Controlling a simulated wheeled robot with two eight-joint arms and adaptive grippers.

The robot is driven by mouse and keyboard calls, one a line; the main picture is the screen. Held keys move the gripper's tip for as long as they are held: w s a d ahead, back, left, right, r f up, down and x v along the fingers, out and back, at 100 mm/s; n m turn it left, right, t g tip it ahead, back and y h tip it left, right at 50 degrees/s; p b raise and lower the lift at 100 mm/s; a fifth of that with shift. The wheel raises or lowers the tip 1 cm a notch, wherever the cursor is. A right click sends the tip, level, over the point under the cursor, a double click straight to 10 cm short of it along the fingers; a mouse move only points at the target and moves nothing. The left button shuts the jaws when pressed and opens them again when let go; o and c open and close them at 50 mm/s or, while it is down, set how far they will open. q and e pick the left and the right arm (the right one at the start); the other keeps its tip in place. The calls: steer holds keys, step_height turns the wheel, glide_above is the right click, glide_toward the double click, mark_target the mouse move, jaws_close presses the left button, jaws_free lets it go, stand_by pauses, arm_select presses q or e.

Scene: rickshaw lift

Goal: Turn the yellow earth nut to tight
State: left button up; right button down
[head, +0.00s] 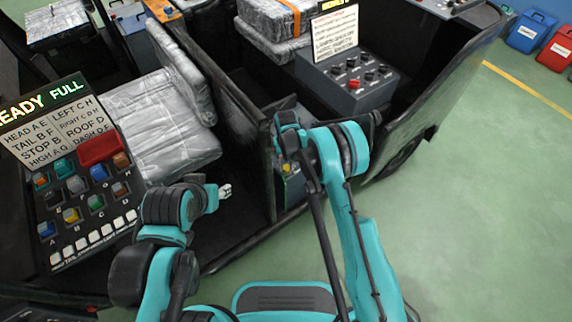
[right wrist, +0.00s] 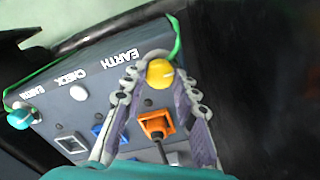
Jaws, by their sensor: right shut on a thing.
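The yellow earth nut (right wrist: 160,74) sits on a dark grey panel (right wrist: 85,95) under the printed word EARTH in the right wrist view. A green wire runs up from it. In the head view a small yellow spot that looks like the nut (head: 287,168) shows just below my right gripper (head: 288,150). My right gripper (right wrist: 158,80) has its two fingertips on either side of the nut and is shut on it. The nut's thread and how tight it is cannot be seen. My left gripper (head: 225,191) is off to the left, over the dark vehicle floor; its finger opening is too small to tell.
An orange plug (right wrist: 157,124) with a cable sits in the panel between my right fingers. A teal knob (right wrist: 22,116) holds the green wire's other end. A black upright wall (head: 245,130) stands close left of my right gripper. A button console (head: 85,190) stands left.

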mark_target(286, 167)
steer(key=shift+m, duration=0.4)
steer(key=c, duration=1.2)
jaws_free()
step_height(286, 167, up, 12)
